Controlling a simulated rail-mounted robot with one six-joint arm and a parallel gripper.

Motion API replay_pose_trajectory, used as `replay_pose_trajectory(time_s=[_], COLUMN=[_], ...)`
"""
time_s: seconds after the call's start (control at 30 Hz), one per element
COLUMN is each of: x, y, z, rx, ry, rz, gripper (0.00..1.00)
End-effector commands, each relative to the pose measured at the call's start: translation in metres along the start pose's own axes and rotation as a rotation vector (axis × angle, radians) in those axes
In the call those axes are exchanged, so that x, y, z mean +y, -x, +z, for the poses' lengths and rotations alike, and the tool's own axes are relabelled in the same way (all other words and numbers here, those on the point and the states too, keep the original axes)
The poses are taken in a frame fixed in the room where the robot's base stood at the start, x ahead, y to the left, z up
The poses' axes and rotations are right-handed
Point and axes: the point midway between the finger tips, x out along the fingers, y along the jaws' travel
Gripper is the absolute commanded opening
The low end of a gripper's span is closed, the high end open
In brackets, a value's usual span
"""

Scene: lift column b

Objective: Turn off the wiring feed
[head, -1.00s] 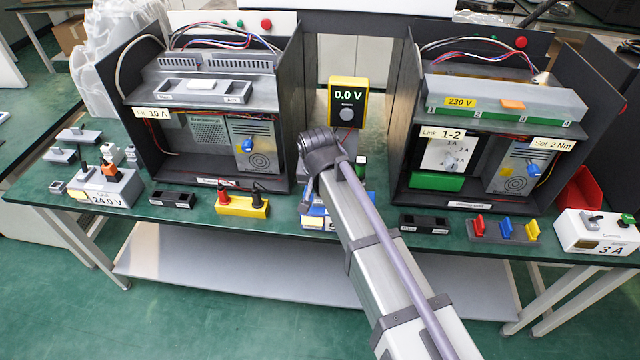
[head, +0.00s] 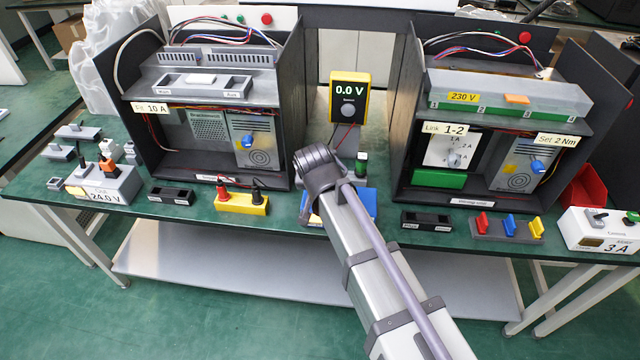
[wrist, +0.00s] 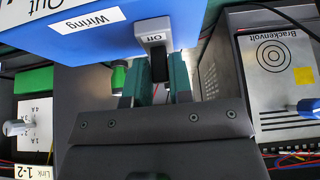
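The blue box (wrist: 60,45) fills the top left of the wrist view. It carries a white "Wiring" label (wrist: 87,20) and part of an "Out" label. A grey switch block marked "Off" (wrist: 153,38) sits at its edge, with a black lever (wrist: 159,66) below the mark. My gripper (wrist: 156,88) is open, with one teal finger on each side of the lever. I cannot tell whether either finger touches it. In the head view the blue box (head: 367,203) is mostly hidden behind my arm, and the gripper is hidden there too.
A yellow meter (head: 349,97) reading 0.0 V stands behind my arm. A yellow terminal block (head: 242,204) is to the left, a black holder (head: 426,222) to the right. Dark cabinets flank both sides.

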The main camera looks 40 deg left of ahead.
Motion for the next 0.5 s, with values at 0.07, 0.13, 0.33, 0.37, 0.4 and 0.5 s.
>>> replay_pose_trajectory(time_s=[0.07,0.13,0.33,0.37,0.4,0.5], x=[0.0001,0.0,0.0,0.0,-0.0001,0.0], y=[0.0,0.0,0.0,0.0,0.0001,0.0049], z=[-0.0001,-0.0002,-0.0003,-0.0003,-0.0004,-0.0011], rx=[0.0,0.0,0.0,0.0,0.0,0.0], ry=[0.0,0.0,0.0,0.0,0.0,0.0], rz=[0.0,0.0,0.0,0.0,0.0,0.0], gripper=[0.28,0.35,0.43,0.43,0.43,0.43])
